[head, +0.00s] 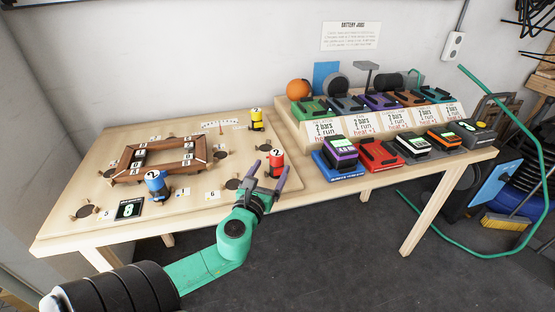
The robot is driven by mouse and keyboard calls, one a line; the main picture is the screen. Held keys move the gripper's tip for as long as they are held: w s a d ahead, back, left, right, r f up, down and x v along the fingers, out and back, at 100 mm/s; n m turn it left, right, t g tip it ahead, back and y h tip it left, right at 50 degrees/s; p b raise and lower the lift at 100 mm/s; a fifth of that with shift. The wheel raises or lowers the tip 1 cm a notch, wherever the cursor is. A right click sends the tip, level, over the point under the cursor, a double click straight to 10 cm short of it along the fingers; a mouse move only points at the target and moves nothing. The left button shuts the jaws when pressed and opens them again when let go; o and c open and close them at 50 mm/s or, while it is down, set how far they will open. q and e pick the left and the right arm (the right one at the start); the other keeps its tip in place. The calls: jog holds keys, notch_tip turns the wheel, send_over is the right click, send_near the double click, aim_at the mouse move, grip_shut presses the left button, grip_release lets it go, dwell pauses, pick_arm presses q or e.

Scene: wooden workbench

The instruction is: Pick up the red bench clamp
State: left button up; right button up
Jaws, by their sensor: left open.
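The red bench clamp (276,158) stands upright near the right end of the light wooden board on the bench, with a number on its round top. My left gripper (271,166) is open, with its two purple fingers pointing away from me toward the clamp. In the picture the clamp shows between the fingertips, and the right finger overlaps its lower right side. I cannot tell whether either finger touches it. My right gripper is not in view.
A blue clamp (156,184) and a yellow clamp (256,119) stand on the same board. A brown wooden frame (128,162) lies between several dark round pads. Chargers and battery packs, including a purple-topped one (341,148), fill the bench's right side.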

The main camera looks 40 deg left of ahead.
aim_at(274, 163)
pick_arm(q)
jog(key=x, duration=0.5)
jog(key=shift+w+a+f, duration=0.1)
jog(key=shift+w+a, duration=0.05)
jog(key=shift+w, duration=0.1)
jog(key=x, duration=0.2)
jog(key=shift+w+a+f, duration=0.1)
jog(key=shift+w, duration=0.3)
jog(key=shift+w+a+f, duration=0.1)
jog(key=shift+w, duration=0.15)
jog(key=shift+s, duration=0.1)
jog(key=shift+c, duration=0.4)
grip_shut()
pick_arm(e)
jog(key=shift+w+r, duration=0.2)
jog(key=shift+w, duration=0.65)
